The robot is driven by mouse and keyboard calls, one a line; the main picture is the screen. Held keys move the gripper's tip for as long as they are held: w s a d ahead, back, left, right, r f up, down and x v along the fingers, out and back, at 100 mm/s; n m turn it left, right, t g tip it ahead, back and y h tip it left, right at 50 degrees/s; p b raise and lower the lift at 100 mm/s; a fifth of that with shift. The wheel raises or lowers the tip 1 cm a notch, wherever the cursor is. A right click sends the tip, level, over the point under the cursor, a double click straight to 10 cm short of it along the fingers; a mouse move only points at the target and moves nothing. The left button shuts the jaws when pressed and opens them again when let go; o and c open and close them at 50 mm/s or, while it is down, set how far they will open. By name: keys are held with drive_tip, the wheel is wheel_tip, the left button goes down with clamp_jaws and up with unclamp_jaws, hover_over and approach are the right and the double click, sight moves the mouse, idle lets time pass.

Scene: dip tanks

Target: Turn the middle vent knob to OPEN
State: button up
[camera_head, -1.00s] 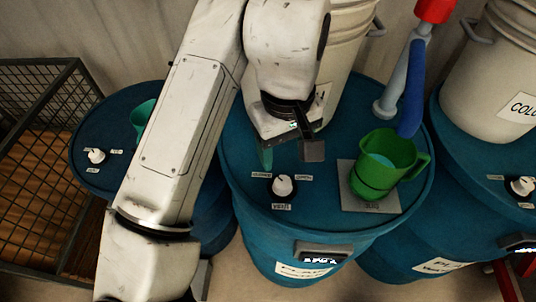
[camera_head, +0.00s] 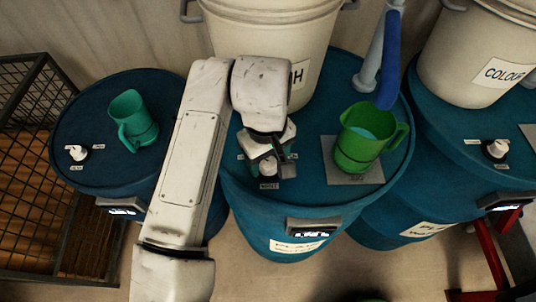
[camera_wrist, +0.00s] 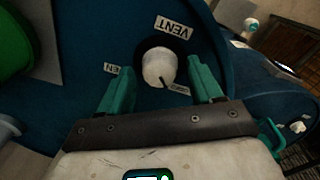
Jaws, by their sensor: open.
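The middle vent knob (camera_wrist: 158,68) is white on a dark round base, on the middle blue drum's lid. In the wrist view my gripper (camera_wrist: 160,74) is open, its two green fingers on either side of the knob with gaps showing. The knob's dark pointer line faces lower right, toward a partly hidden small label (camera_wrist: 178,88). The label at left (camera_wrist: 112,69) shows only "EN". The VENT label (camera_wrist: 174,27) lies beyond the knob. In the head view my gripper (camera_head: 274,164) is over the knob and largely hides it.
A green jug (camera_head: 365,140) stands on a grey plate right of the knob. A white bucket (camera_head: 270,38) and a blue-handled pipe (camera_head: 389,65) stand behind. The left drum holds a teal jug (camera_head: 134,124) and another knob (camera_head: 77,153). A wire cage (camera_head: 30,95) is far left.

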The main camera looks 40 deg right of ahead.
drive_tip(key=c, duration=1.1)
drive_tip(key=shift+o, duration=0.2)
